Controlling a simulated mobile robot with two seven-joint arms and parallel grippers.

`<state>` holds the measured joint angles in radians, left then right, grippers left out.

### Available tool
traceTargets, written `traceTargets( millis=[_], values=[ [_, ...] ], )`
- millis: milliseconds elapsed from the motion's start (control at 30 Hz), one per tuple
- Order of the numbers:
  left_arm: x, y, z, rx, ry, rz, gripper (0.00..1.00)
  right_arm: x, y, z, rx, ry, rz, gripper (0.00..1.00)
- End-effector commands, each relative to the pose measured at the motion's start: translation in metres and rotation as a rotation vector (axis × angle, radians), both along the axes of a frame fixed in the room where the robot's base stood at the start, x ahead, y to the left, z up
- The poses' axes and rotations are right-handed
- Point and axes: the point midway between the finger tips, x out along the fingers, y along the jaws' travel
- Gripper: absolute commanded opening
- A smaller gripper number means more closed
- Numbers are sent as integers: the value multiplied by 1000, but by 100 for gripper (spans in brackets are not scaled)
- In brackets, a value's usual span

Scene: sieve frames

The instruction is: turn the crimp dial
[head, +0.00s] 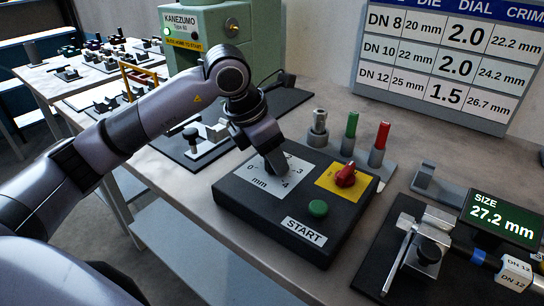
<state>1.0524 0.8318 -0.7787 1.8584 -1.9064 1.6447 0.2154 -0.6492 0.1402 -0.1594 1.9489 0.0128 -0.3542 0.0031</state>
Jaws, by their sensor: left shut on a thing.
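A dark control box (232,205) stands on the bench in the middle of the head view. Its grey dial plate (252,186) carries numbers and "mm". My left gripper (275,163) points down at this plate and is shut on the crimp dial, which is mostly hidden under the fingers. The visible marks include 0, 3 and 4; where the dial points cannot be told. My right gripper is not in view.
The box also has a red knob (345,174) on yellow and a green button (318,208) above a START label. Behind stand green and red pins (380,144). A size display (500,217) reads 27.2 mm. A chart (440,60) hangs behind; a green machine (215,40) stands at the back.

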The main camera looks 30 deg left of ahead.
Motion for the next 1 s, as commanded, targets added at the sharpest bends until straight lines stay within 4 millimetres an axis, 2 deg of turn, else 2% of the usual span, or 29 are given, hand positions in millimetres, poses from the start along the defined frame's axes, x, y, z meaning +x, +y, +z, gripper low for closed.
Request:
traceTargets(
  millis=[400,867,900,967,1000],
  values=[
    [0,-1,1,1,-2,176,13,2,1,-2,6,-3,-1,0],
    [0,-1,1,0,-2,193,13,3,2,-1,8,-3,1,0],
    [0,-1,1,0,-2,192,50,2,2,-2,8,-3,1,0],
    [0,-1,1,0,-2,192,69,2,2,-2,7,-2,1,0],
    [0,-1,1,1,-2,192,69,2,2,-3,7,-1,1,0]
  ],
)
